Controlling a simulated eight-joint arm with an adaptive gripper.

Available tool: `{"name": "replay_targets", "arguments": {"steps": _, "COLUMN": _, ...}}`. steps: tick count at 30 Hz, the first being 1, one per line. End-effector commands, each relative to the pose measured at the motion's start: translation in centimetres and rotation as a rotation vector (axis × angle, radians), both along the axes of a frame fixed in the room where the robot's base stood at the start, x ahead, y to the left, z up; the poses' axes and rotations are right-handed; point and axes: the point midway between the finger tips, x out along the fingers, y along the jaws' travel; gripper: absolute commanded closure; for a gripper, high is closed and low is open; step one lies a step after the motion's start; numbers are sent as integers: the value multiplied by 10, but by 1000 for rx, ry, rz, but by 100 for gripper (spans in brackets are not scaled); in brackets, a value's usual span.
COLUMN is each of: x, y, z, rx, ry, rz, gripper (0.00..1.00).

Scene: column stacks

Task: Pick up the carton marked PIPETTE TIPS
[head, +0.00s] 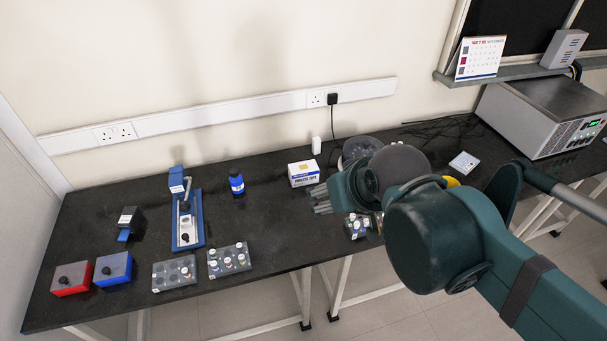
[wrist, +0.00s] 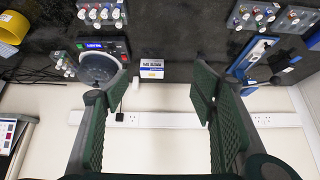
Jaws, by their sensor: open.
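How far the carton lies beyond the fingertips I cannot tell.
A round-lidded machine (wrist: 98,67) stands close beside the carton, partly hidden by my arm in the head view. A white cylinder (head: 316,145) stands behind the carton. A blue bottle (head: 237,185) is to its left. A vial rack (head: 229,259) sits near the front edge.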

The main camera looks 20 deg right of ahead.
Motion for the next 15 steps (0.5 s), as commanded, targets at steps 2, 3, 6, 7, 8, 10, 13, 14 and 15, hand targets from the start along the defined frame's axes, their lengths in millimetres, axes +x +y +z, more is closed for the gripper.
{"name": "replay_targets", "arguments": {"steps": 2, "x": 0, "y": 0, "z": 0, "rx": 0, "ry": 0, "rz": 0, "gripper": 43}}
{"name": "replay_targets", "arguments": {"steps": 3, "x": 0, "y": 0, "z": 0, "rx": 1, "ry": 0, "rz": -1, "gripper": 43}}
{"name": "replay_targets", "arguments": {"steps": 6, "x": 2, "y": 0, "z": 1, "rx": 3, "ry": 4, "rz": -6, "gripper": 43}}
{"name": "replay_targets", "arguments": {"steps": 7, "x": 3, "y": 0, "z": 1, "rx": 4, "ry": 5, "rz": -9, "gripper": 43}}
{"name": "replay_targets", "arguments": {"steps": 8, "x": 4, "y": 0, "z": 2, "rx": 7, "ry": 7, "rz": -13, "gripper": 43}}
{"name": "replay_targets", "arguments": {"steps": 10, "x": 8, "y": 0, "z": 4, "rx": 12, "ry": 13, "rz": -25, "gripper": 43}}
{"name": "replay_targets", "arguments": {"steps": 13, "x": 14, "y": -1, "z": 6, "rx": 24, "ry": 26, "rz": -48, "gripper": 43}}
{"name": "replay_targets", "arguments": {"steps": 14, "x": 17, "y": -1, "z": 7, "rx": 27, "ry": 31, "rz": -58, "gripper": 43}}
{"name": "replay_targets", "arguments": {"steps": 15, "x": 21, "y": -2, "z": 8, "rx": 32, "ry": 38, "rz": -71, "gripper": 43}}
